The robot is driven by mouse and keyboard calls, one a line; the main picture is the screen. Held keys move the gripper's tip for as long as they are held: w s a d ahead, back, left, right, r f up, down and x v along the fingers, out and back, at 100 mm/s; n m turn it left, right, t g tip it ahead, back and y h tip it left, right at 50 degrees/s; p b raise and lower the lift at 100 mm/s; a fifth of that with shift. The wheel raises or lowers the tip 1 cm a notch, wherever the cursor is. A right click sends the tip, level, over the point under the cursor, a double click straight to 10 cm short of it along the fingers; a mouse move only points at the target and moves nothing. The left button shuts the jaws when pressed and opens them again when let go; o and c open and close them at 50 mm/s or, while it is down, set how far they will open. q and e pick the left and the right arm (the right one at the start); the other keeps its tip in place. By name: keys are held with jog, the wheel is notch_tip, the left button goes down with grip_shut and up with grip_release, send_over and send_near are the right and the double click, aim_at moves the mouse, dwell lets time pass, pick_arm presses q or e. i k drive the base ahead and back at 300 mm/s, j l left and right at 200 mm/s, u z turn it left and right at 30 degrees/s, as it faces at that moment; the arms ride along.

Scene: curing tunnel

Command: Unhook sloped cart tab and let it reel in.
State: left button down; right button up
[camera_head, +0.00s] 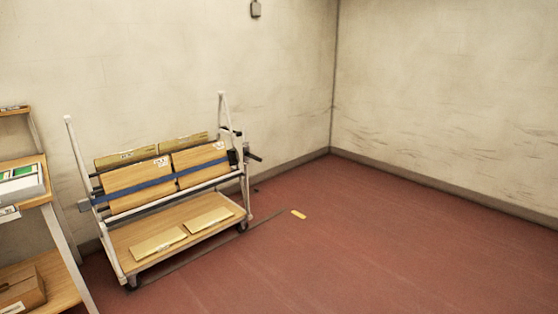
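A white-framed cart (75,150) with a sloped upper shelf and a wooden lower deck (152,229) stands against the left wall. A blue strap (153,187) runs across the front of the boxes (200,156) on the sloped shelf, from the left post to the right post. A dark fitting (236,155) sits at the right post by the strap's end. The tab itself is too small to make out. Neither of my grippers is in view.
A wooden shelf rack (58,230) stands at the left edge with a white box (20,184) and a cardboard box (20,290). Flat packages (208,220) lie on the cart's deck. The red floor (380,240) to the right is clear except for a small yellow marker (299,214).

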aim_at(232, 155)
jog(key=i, duration=2)
jog(key=i+u, duration=0.1)
jog(key=i, duration=0.35)
jog(key=i+l+u, duration=0.1)
jog(key=i, duration=0.4)
jog(key=i+l+u, duration=0.15)
jog(key=i, duration=0.3)
jog(key=i+l+u, duration=0.1)
jog(key=i, duration=0.35)
